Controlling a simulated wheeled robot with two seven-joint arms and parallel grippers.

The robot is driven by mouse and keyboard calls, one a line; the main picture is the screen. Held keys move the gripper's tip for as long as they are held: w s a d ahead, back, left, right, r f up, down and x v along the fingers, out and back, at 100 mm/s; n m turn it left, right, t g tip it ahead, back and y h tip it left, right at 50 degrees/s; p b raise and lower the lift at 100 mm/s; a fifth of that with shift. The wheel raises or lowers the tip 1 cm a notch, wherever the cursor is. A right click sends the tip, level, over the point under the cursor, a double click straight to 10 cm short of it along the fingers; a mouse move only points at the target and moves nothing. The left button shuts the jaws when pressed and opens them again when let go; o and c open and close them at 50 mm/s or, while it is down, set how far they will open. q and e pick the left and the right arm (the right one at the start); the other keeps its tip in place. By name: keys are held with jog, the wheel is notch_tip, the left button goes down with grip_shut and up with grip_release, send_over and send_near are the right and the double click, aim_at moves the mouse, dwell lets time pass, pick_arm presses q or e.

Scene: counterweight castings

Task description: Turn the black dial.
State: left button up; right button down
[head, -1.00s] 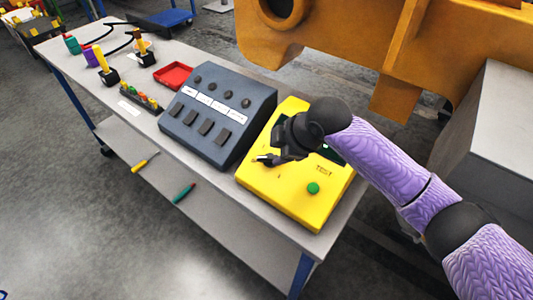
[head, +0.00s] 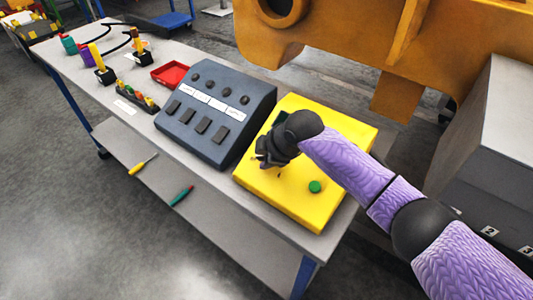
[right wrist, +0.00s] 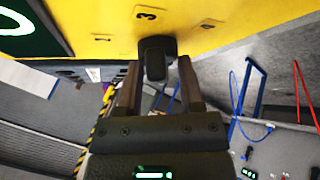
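The black dial (right wrist: 155,58) is on the face of the yellow panel box (right wrist: 225,22), beside printed number marks, in the right wrist view. My right gripper (right wrist: 158,75) has one finger on each side of the dial. The fingers look apart, with narrow gaps beside the dial; contact is not clear. In the head view my right gripper (head: 268,162) is over the left part of the yellow box (head: 290,205) and hides the dial. My left gripper is not in view.
A green button (head: 315,187) is on the yellow box near the gripper. A dark blue-grey console (head: 216,115) stands close on the left. A red tray (head: 172,75) is further along the bench. An orange casting (head: 350,40) rises behind.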

jog(key=shift+r+m+t+p, duration=0.15)
jog(key=shift+m+t+p, duration=0.15)
jog(key=shift+m+p, duration=0.35)
jog(key=m+t+p, duration=0.1)
jog(key=m+p, duration=0.1)
jog(key=shift+s+p, duration=0.1)
jog(key=shift+p, duration=0.3)
jog(key=shift+m+t+h+p, duration=0.5)
jog(key=shift+m+t+p, duration=0.4)
jog(key=shift+m, duration=0.35)
jog(key=shift+f+m+t, duration=0.2)
jog(key=shift+m+t, duration=0.4)
jog(key=shift+m, duration=0.3)
jog(key=shift+f+m+t+h+b, duration=0.1)
jog(key=shift+m+t+h+b, duration=0.25)
jog(key=shift+m+h, duration=0.35)
jog(key=shift+m+t+h+b, duration=0.3)
jog(key=shift+m+t+b, duration=0.15)
jog(key=shift+m, duration=0.85)
jog(key=shift+h, duration=0.4)
